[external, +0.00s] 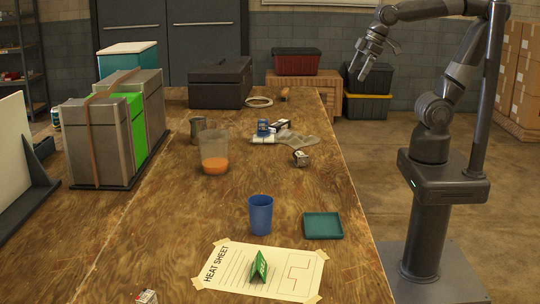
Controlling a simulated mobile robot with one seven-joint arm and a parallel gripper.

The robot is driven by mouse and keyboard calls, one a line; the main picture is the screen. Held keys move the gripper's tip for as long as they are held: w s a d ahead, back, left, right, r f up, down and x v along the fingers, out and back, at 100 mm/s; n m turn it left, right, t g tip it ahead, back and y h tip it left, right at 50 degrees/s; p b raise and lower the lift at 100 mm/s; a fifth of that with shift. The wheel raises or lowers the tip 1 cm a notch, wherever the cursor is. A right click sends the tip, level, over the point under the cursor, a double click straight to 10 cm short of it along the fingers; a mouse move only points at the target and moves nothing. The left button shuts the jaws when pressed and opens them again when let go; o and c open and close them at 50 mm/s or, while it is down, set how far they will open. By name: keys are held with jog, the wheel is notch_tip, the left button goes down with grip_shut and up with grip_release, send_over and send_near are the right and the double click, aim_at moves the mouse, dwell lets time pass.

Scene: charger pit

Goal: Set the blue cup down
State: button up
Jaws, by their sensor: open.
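The blue cup (260,215) stands upright on the wooden table, just left of a small teal tray (323,226) and behind the paper sheet. Nothing is holding it. My gripper (367,66) is open and empty, raised high near the table's right edge, well behind and above the cup. The fingers point downward and are apart from everything on the table.
A heat sheet (230,271) with a green folded card (259,267) lies in front. A clear container with orange liquid (214,152), a metal mug (198,129) and a cloth (296,140) stand further back. Grey boxes (84,145) line the left. The middle-right tabletop has free room.

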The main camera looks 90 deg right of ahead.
jog(key=s+d+f+m, duration=0.1)
jog(key=s+d+f, duration=0.1)
jog(key=s, duration=0.3)
jog(key=shift+f+m+t, duration=0.25)
jog(key=shift+m+t, duration=0.05)
